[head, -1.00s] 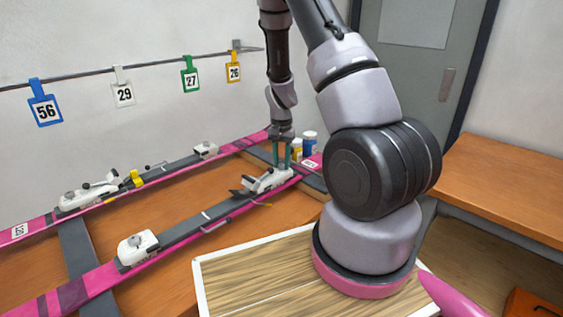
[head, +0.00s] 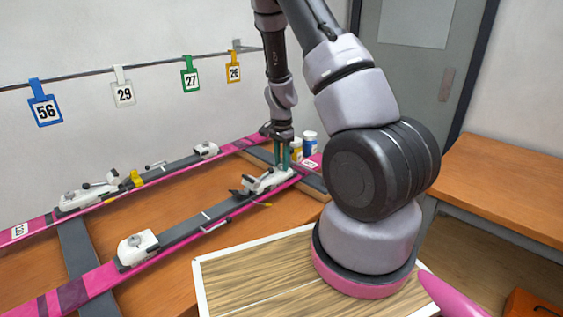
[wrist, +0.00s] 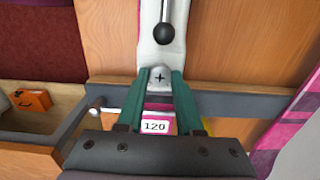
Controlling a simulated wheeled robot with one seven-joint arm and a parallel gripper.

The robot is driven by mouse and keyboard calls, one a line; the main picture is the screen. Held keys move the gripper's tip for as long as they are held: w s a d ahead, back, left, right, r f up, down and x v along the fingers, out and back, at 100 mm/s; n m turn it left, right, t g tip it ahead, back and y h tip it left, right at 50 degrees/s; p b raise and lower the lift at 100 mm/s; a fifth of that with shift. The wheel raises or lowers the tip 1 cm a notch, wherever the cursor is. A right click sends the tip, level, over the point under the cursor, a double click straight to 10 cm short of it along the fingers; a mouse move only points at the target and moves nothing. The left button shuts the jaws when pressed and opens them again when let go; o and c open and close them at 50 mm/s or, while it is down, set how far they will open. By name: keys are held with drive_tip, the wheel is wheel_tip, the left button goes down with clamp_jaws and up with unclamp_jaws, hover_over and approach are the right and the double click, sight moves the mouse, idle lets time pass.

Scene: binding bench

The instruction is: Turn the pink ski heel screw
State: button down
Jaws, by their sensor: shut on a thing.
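The near pink ski (head: 190,240) lies across the bench with its white heel piece (head: 268,180) toward the far right end. The heel screw (wrist: 159,76) shows in the wrist view as a grey, rounded end with a dark cross slot. My gripper (head: 282,164) reaches down at that end of the heel piece, and its green fingers (wrist: 159,84) are shut on the heel screw from both sides. A lever with a black knob (wrist: 163,34) stands on the heel piece beyond the screw. In the head view the screw is hidden by the fingers.
A second pink ski (head: 100,206) with bindings lies behind. Small bottles (head: 309,143) stand just right of my gripper. A white label "120" (wrist: 155,127) lies below the fingers. Numbered tags (head: 45,108) hang on a wall rail. An open wooden box (wrist: 40,120) is at left.

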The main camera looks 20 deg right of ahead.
drive_tip(key=c, duration=0.6)
unclamp_jaws()
drive_tip(key=shift+o, duration=0.2)
wheel_tip(320, 180, up, 11)
wheel_tip(320, 180, up, 19)
drive_tip(key=n+t+y, duration=0.3)
drive_tip(key=n+t, duration=0.1)
drive_tip(key=n, duration=0.1)
hover_over(281, 165)
drive_tip(key=s+a, duration=0.5)
drive_tip(key=s, duration=0.4)
drive_tip(key=s+a+r+n+t, duration=0.1)
drive_tip(key=s+r+n, duration=0.1)
drive_tip(key=s+r, duration=0.2)
drive_tip(key=s+a+r+n+t+h, duration=0.1)
drive_tip(key=s+r, duration=0.3)
drive_tip(key=s, duration=0.5)
drive_tip(key=shift+a+r+n+t, duration=0.4)
drive_tip(key=shift+n+t, duration=0.2)
drive_tip(key=shift+n, duration=0.2)
